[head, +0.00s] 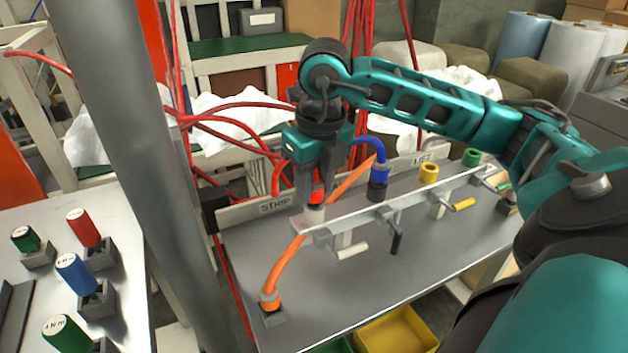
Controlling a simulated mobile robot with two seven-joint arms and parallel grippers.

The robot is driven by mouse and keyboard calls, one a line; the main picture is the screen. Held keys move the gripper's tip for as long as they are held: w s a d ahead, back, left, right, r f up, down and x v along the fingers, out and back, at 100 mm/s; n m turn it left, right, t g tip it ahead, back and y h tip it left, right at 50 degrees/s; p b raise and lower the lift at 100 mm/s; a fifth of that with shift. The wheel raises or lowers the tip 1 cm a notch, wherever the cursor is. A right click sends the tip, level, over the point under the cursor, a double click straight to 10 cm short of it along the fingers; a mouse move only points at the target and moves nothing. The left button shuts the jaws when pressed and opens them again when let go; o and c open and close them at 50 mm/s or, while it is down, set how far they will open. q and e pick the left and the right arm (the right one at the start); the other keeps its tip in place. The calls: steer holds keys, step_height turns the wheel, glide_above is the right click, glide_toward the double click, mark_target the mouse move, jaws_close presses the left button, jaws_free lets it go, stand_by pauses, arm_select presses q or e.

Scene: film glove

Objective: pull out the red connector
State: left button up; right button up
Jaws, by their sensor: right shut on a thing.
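The red connector (317,194) stands at the left end of a grey rail on the metal table. Its red part shows between the fingers of my right gripper (316,195), which points down from above and is shut on it. The gripper and wrist hide most of the connector and part of its cable. Below the red part is a pale socket (314,213); I cannot tell whether the connector is still seated in it. My left gripper is not in view.
A blue connector (379,174) stands close to the right of my gripper, with yellow (429,172) and green (471,157) ones farther along. Levers stick out in front of the rail (400,205). An orange cable (285,267) passes by the gripper. Labelled screwdriver handles (75,273) stand at left.

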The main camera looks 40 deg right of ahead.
mark_target(314, 181)
steer(key=shift+r, duration=0.5)
steer(key=shift+r+p, duration=1.75)
steer(key=shift+r, duration=0.4)
steer(key=shift+r, duration=0.1)
steer(key=shift+r, duration=1.35)
